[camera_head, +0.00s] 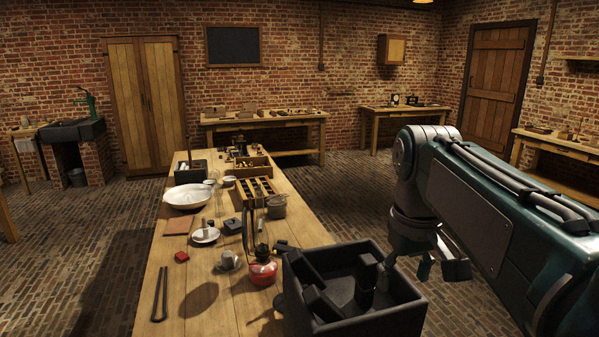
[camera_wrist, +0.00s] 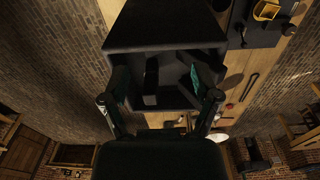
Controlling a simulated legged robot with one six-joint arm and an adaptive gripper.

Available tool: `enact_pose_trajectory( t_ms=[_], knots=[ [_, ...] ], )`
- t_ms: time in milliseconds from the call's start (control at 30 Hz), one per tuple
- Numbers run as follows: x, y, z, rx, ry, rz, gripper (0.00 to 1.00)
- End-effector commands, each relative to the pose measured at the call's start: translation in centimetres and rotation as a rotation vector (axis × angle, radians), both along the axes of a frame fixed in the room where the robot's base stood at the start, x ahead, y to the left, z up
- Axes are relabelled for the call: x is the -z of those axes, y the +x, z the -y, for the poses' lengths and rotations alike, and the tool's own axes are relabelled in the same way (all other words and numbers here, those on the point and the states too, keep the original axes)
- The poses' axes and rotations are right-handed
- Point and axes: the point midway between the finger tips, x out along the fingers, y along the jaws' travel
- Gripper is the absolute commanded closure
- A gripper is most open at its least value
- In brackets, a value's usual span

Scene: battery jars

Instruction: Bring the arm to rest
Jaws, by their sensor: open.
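My arm reaches in from the right of the head view, folded and bent downward. My gripper (camera_head: 428,262) hangs from its end, above and to the right of the dark open-topped box (camera_head: 368,325). In the wrist view my gripper (camera_wrist: 162,80) shows two fingers spread apart, with nothing visible between them. The same box (camera_wrist: 165,28) lies behind the fingers there, apart from them as far as I can tell. Several dark blocks (camera_head: 366,272) stand or lean inside the box; they are too dark to tell further.
The long wooden table (camera_head: 200,312) carries a red lantern (camera_head: 262,268), a cup (camera_head: 229,259), a white basin (camera_head: 187,195), dark tongs (camera_head: 160,294) and a compartment tray (camera_head: 256,190). Brick floor (camera_head: 340,205) lies open between the table and the back bench (camera_head: 265,121).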

Motion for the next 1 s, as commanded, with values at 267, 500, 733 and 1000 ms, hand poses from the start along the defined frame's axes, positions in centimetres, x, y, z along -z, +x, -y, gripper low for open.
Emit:
enact_pose_trajectory(
  t_ms=[267, 500, 733, 1000],
  knots=[
    [1.6, -2.7, 0.0, 0.047, 0.004, 0.084, 0.21],
    [4.7, -6.6, 0.0, 0.117, 0.019, 0.21, 0.21],
    [9.9, -11.1, -0.1, 0.205, 0.052, 0.371, 0.21],
    [12.4, -12.7, -0.1, 0.244, 0.071, 0.439, 0.21]
  ],
)
